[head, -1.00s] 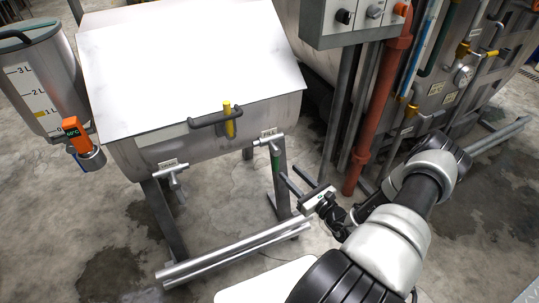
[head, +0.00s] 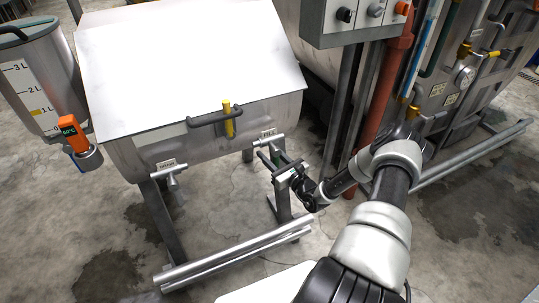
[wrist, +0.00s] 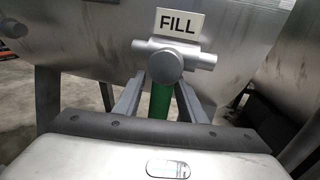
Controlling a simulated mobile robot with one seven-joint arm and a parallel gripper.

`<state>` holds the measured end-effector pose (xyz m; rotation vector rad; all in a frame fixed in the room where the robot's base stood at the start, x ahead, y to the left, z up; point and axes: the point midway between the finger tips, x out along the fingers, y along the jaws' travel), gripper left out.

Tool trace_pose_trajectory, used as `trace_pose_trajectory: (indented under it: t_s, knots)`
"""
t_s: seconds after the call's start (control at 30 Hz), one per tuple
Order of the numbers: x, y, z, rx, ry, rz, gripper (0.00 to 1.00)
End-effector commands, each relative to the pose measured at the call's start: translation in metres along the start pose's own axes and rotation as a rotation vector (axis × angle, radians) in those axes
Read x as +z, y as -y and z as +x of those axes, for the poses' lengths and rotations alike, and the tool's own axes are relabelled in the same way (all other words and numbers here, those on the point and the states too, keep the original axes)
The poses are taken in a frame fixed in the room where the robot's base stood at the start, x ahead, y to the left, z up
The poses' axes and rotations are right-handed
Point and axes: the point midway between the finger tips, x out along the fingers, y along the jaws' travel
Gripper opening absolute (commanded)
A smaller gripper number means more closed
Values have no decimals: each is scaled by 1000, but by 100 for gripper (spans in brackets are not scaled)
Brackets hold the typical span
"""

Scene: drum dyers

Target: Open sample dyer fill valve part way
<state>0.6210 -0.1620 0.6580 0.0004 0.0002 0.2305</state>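The sample dyer (head: 205,140) is a steel drum on legs. Its fill valve (head: 270,141) is a grey T-shaped fitting at the lower right of the drum. In the wrist view the fill valve (wrist: 167,66) shows a round end facing me and a crossbar, under a white FILL label (wrist: 179,23). My gripper (head: 270,157) is open just below and in front of the valve. In the wrist view its two fingers (wrist: 158,92) lie left and right of the green pipe. I cannot tell whether they touch anything.
A second valve (head: 172,172) with a label is at the drum's lower left. A black handle (head: 222,118) and yellow part (head: 229,128) are on the drum front. A red pipe (head: 377,128) stands right. A control box (head: 352,22) hangs above. Steel tubes (head: 235,252) lie low in front.

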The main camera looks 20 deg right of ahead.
Motion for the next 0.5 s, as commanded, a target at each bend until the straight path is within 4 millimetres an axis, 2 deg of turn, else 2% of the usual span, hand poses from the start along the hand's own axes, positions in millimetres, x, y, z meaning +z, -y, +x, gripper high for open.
trace_pose_trajectory:
  t_s: [0.07, 0.2, 0.3, 0.5]
  knots:
    - [0, 0, 0, 0, 0, 0, 37]
    - [0, 0, 0, 0, 0, 0, 14]
    - [0, 0, 0, 0, 0, 0, 0]
    - [1, 1, -1, 0, -3, -18, 0]
